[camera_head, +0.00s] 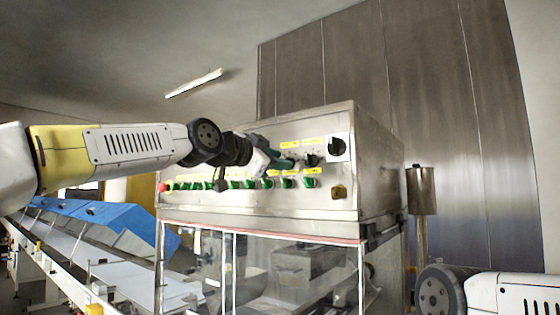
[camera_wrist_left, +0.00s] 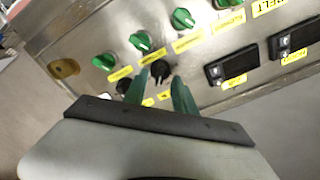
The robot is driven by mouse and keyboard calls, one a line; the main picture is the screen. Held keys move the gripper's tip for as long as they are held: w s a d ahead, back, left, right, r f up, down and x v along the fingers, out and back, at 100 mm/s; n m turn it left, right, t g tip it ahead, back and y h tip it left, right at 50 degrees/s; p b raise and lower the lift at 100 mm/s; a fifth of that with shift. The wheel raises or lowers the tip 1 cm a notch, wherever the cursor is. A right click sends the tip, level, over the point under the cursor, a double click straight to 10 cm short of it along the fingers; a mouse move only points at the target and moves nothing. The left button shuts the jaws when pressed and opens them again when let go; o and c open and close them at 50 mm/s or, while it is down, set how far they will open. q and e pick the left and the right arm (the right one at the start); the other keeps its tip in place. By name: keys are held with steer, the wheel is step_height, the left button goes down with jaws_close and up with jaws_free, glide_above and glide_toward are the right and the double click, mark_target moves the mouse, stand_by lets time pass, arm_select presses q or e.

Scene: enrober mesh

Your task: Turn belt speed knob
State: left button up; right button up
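The control panel (camera_head: 262,148) is the metal front of a cabinet, with a row of green knobs and some black knobs. My left gripper (camera_head: 284,163) reaches the panel's right part and covers some controls there. In the left wrist view my left gripper (camera_wrist_left: 161,82) has two green fingers spread apart, with a small black knob (camera_wrist_left: 160,70) between or just beyond their tips. Firm contact is not visible. A second black knob (camera_wrist_left: 123,86) sits outside the left finger. The label lettering is too small to tell which is the belt speed knob. My right gripper is out of view.
Green knobs (camera_wrist_left: 140,40) line the panel beside the black knobs. Dark displays (camera_wrist_left: 226,67) sit to the right in the wrist view. A large black rotary switch (camera_head: 337,147) and a brass-coloured lock (camera_head: 339,191) are at the panel's right end. A blue-covered conveyor (camera_head: 90,214) stands left.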

arm_select(q)
steer(key=shift+w+d, duration=0.3)
steer(key=shift+w, duration=0.05)
jaws_close()
